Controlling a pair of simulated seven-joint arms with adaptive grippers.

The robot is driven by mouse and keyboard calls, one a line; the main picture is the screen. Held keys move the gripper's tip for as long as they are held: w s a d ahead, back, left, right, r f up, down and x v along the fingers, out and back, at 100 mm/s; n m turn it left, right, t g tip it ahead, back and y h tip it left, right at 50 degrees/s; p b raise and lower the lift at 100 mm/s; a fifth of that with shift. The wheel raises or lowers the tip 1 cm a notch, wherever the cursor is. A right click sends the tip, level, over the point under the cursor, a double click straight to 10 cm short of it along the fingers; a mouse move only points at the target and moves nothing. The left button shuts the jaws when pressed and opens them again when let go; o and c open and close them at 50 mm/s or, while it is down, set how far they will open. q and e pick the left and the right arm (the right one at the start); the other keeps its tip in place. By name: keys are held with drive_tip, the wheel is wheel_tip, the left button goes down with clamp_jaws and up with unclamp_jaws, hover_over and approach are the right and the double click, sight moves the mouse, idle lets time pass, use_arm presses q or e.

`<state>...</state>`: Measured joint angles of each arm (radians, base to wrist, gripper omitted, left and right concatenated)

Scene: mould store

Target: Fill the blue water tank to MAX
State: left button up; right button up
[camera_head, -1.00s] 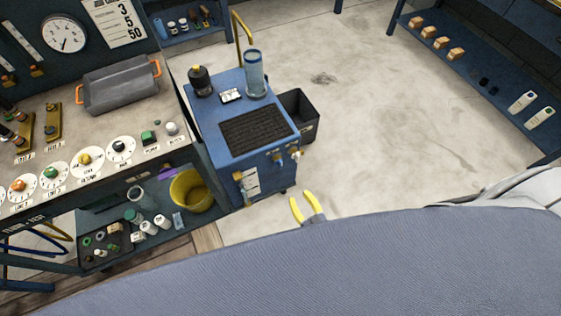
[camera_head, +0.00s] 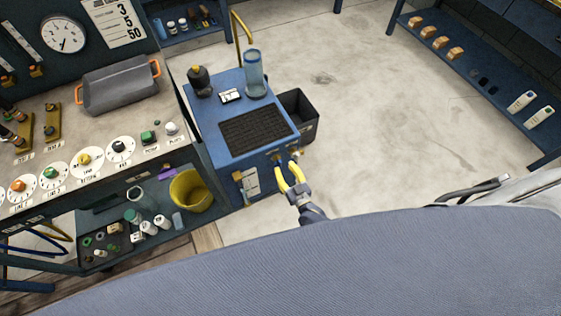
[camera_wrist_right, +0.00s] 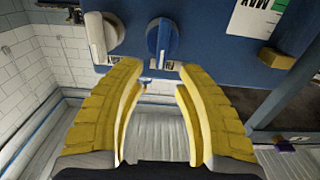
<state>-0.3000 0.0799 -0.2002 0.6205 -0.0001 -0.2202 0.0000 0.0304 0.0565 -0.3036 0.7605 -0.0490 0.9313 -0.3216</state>
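The blue water tank (camera_head: 215,115) is a blue cabinet with a dark grate on top and a white label (camera_head: 251,181) on its front. Two handles sit on the front face, a white one (camera_wrist_right: 97,38) and a blue one (camera_wrist_right: 159,40). My right gripper (camera_head: 286,164) is open, its yellow fingers pointing at the tank's front near these handles. In the right wrist view the gripper (camera_wrist_right: 157,70) has nothing between its fingers. The water level is not discernible. My left gripper is not in view.
A clear blue cylinder (camera_head: 254,75) and a black knobbed vessel (camera_head: 199,80) stand on the tank top by a brass pipe (camera_head: 242,32). A dark bin (camera_head: 298,112) stands beside it. The workbench (camera_head: 110,135) is left, with a yellow bucket (camera_head: 190,190) below.

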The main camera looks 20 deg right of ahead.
sight(281, 163)
drive_tip(key=shift+w+a, duration=0.2)
drive_tip(key=shift+w, duration=0.8)
drive_tip(key=shift+w+a, duration=0.15)
drive_tip(key=shift+w, duration=0.85)
drive_tip(key=shift+c, duration=0.4)
clamp_jaws()
